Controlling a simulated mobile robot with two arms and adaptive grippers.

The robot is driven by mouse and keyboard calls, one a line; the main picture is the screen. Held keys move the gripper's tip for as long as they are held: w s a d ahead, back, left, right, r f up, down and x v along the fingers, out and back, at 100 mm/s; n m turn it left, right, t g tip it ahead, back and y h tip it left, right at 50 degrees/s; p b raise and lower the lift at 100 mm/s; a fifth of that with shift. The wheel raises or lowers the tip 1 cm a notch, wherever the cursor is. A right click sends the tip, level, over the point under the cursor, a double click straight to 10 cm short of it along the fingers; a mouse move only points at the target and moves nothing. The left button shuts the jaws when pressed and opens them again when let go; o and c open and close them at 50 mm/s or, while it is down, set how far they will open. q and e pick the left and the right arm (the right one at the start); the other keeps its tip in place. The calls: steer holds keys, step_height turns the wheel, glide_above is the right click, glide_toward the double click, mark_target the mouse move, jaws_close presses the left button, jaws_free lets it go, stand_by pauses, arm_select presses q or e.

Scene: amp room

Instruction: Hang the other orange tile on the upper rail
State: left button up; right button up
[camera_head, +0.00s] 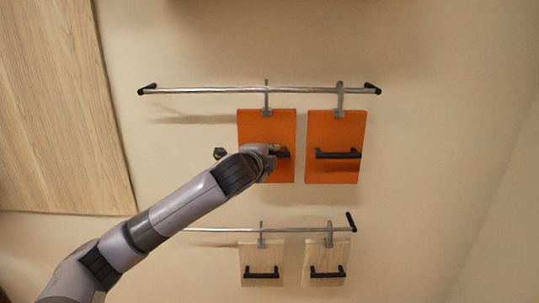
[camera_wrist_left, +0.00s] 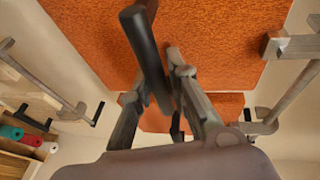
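Two orange tiles hang side by side at the upper rail (camera_head: 200,90) in the head view. My left gripper (camera_head: 274,152) is at the black handle of the left orange tile (camera_head: 252,127). In the left wrist view, the gripper's fingers (camera_wrist_left: 160,85) close around this handle (camera_wrist_left: 145,45), with the tile's orange face (camera_wrist_left: 220,30) behind. The left tile's hook (camera_head: 266,98) reaches up to the rail; whether the rail bears it, I cannot tell. The right orange tile (camera_head: 335,130) hangs by its hook (camera_head: 340,98), its handle (camera_head: 338,154) free. My right gripper is not in view.
A lower rail (camera_head: 210,230) holds two pale wooden tiles (camera_head: 262,258) (camera_head: 326,258) on hooks. A large wood panel (camera_head: 60,110) covers the wall at left. Shelves with coloured rolls (camera_wrist_left: 30,138) show in the wrist view. The upper rail's left part is free.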

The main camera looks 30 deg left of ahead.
arm_select(q)
steer(key=o, duration=0.4)
steer(key=shift+o, duration=0.2)
steer(key=shift+f, duration=0.1)
